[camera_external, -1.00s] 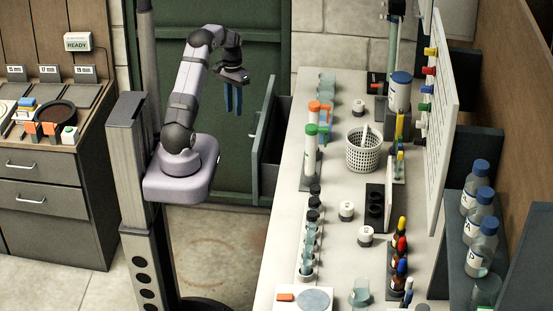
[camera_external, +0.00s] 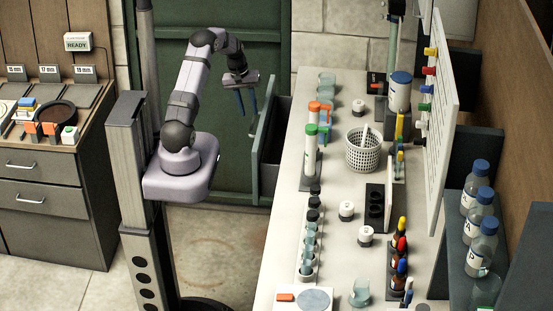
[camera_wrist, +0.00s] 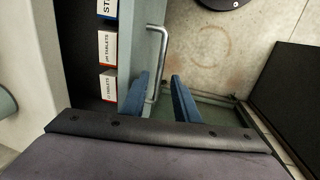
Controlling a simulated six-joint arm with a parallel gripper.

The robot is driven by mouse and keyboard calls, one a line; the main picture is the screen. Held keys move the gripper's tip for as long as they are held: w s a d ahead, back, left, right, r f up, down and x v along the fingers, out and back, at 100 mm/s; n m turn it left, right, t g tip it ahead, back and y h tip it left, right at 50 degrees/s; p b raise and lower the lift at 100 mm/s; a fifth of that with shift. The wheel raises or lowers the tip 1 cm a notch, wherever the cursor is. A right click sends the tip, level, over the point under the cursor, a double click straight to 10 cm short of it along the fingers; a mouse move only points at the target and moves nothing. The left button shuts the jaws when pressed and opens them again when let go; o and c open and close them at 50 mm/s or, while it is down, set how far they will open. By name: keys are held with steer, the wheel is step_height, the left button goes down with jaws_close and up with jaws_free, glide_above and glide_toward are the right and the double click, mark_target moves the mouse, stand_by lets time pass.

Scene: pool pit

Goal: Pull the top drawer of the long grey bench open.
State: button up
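The long bench (camera_external: 335,210) has a pale top and a grey drawer (camera_external: 265,150) that stands pulled out from its left side. The wrist view shows the drawer front (camera_wrist: 137,60), its metal bar handle (camera_wrist: 157,55) and boxes inside. My gripper (camera_external: 247,114) is at the far end of the drawer front, with its blue fingers apart. In the wrist view the handle's near end shows between the fingers of my gripper (camera_wrist: 160,76), close to the left one. I cannot tell whether they touch. Nothing is gripped.
White labelled boxes (camera_wrist: 108,48) stand in the drawer. Tubes, bottles and a white mesh basket (camera_external: 364,150) crowd the bench top. A dark green door (camera_external: 200,90) is behind my arm. The floor (camera_external: 215,250) left of the bench is clear.

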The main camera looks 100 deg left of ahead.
steer(key=shift+w+f+p, duration=0.2)
steer(key=shift+w+f, duration=0.05)
steer(key=shift+f, duration=0.85)
steer(key=shift+w+f+p, duration=0.2)
steer(key=shift+f, duration=0.85)
jaws_close()
